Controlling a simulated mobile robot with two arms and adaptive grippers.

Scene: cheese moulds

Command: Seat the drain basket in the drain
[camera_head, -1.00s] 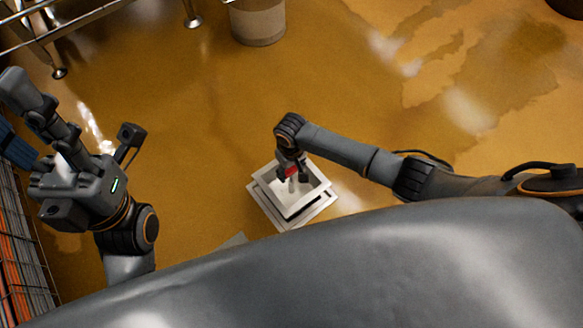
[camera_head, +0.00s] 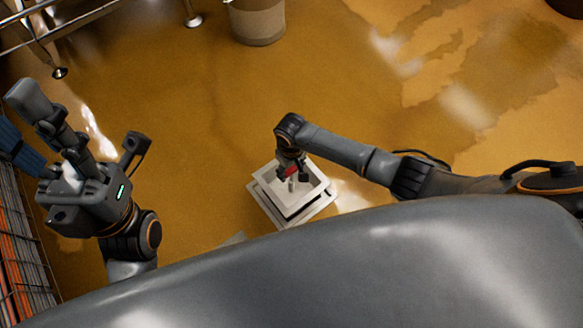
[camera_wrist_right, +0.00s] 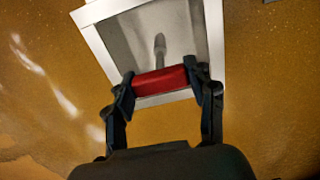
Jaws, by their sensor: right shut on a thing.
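The drain basket is a pale square box with an open top (camera_head: 310,197); a grey post stands inside it, and it also shows in the right wrist view (camera_wrist_right: 130,35). My right gripper (camera_head: 287,172) is shut on its red grip (camera_wrist_right: 160,82), one finger at each end. The basket is over the drain, whose pale square frame (camera_head: 314,211) shows past the basket's lower edges. The basket's underside is hidden, so I cannot tell how deep it sits. My left gripper (camera_head: 60,130) is at the far left, away from the drain; its finger opening is unclear.
A pale bucket (camera_head: 258,22) stands at the top of the head view. A metal rack (camera_head: 75,25) is at the upper left and wire shelving (camera_head: 22,255) at the left edge. The wet ochre floor around the drain is clear.

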